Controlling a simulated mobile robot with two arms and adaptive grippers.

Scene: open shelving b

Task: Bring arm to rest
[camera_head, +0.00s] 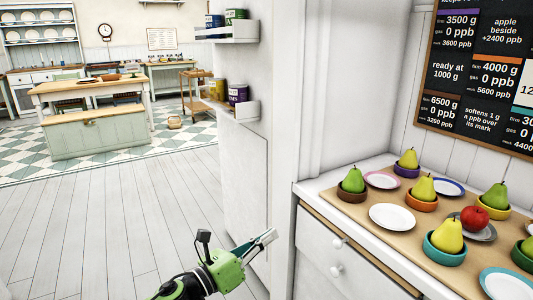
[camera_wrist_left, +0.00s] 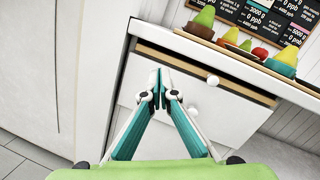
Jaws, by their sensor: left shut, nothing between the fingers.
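My left gripper (camera_head: 268,237) comes in from the bottom of the head view, in front of the white wall end and left of the counter. Its green arm reaches up from the lower edge. In the left wrist view the gripper (camera_wrist_left: 160,82) has its two teal and grey fingers together at the tips, with nothing between them. It points toward the white drawer front (camera_wrist_left: 205,115) below the counter. I cannot tell whether it touches anything. My right gripper is in neither view.
The counter (camera_head: 328,196) on the right holds pears in coloured bowls, a red apple (camera_head: 474,217) and several plates. Its drawer knob (camera_head: 337,271) sticks out. Small wall shelves (camera_head: 232,108) hold tins. Open floor (camera_head: 110,225) lies left; a kitchen island (camera_head: 95,133) stands beyond.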

